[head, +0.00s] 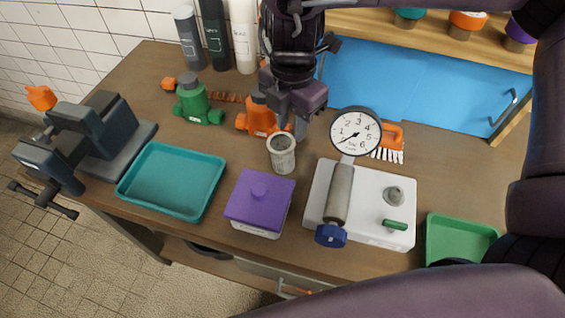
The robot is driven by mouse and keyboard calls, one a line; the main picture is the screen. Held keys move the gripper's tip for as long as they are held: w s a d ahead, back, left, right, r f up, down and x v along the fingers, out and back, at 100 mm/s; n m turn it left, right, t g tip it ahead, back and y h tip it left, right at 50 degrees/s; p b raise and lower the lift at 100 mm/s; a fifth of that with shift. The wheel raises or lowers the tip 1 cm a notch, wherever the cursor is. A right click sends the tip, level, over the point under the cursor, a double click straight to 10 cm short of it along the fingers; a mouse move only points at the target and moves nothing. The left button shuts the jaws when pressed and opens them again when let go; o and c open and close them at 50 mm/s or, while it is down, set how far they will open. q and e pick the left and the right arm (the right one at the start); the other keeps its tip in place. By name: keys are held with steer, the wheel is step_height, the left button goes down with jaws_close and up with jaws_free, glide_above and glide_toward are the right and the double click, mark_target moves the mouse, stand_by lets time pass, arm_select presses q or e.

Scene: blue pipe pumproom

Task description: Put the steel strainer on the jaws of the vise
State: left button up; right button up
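The steel strainer (282,155), a small grey metal cup with an open top, stands upright on the wooden workbench near the middle of the head view. The dark grey vise (98,128) is at the bench's left end, its jaws at the top and its handle toward the lower left. My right gripper (293,125) comes down from the top, just behind and above the strainer's rim. Its fingertips look apart with nothing held between them; whether they touch the rim is unclear. My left gripper is not in view.
A teal tray (172,215) and a purple-lidded box (259,199) lie between vise and white block (376,228). A pressure gauge (355,132) with a pipe rests on that block. Green (197,102) and orange (257,117) fittings and bottles (216,35) stand behind. A green tray (455,240) is right.

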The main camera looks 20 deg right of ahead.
mark_target(291, 148)
steer(key=shift+n, duration=0.3)
steer(key=f, duration=0.7)
steer(key=shift+s+f, duration=0.3)
steer(key=shift+f, duration=0.1)
jaws_close()
